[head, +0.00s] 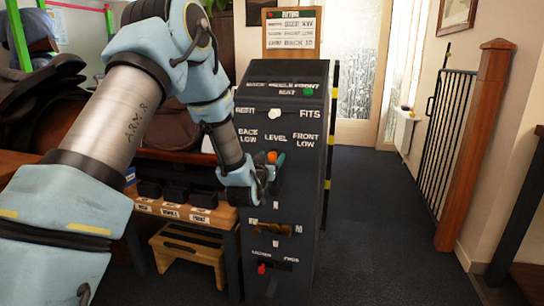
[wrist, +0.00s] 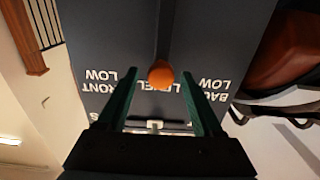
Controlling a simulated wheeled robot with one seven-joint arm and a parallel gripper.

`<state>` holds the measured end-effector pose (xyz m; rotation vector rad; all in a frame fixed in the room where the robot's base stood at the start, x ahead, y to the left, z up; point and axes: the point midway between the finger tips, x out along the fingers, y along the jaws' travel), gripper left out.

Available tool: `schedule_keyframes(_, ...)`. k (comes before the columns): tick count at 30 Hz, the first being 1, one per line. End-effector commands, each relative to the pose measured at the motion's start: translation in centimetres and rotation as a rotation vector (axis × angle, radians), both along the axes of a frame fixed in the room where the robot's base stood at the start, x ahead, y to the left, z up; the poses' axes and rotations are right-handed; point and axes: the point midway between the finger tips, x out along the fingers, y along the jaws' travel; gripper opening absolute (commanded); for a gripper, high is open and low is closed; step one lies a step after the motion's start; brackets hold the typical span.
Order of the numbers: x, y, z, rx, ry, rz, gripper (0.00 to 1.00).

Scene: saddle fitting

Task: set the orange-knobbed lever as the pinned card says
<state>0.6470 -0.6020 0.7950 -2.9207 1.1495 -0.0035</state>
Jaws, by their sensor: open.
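The orange knob (head: 272,157) of the lever sits on the dark panel (head: 262,85), below the word LEVEL, between the labels BACK LOW and FRONT LOW. In the wrist view the panel lettering is upside down and the orange knob (wrist: 161,72) lies between my fingertips, in line with LEVEL. My gripper (head: 271,170) is at the panel; its two green fingers stand apart on either side of the knob with gaps visible.
The panel also has a green knob (head: 308,91), a white knob (head: 274,114) and a red knob (head: 261,269). A bench with dark bins (head: 175,193) and a wooden step stool (head: 187,250) stand left. A saddle (head: 40,95) is farther left. Floor at right is clear.

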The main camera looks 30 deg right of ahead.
Motion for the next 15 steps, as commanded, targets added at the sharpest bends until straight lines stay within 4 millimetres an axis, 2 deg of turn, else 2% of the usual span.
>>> schedule_keyframes(4, 0.81, -0.77, -0.02, 0.001, 0.001, 0.0, 0.68)
schedule_keyframes(13, 1.0, -0.93, -0.03, 0.001, 0.001, 0.0, 0.68)
schedule_keyframes(15, 0.99, -0.93, -0.03, 0.001, 0.001, 0.0, 0.62)
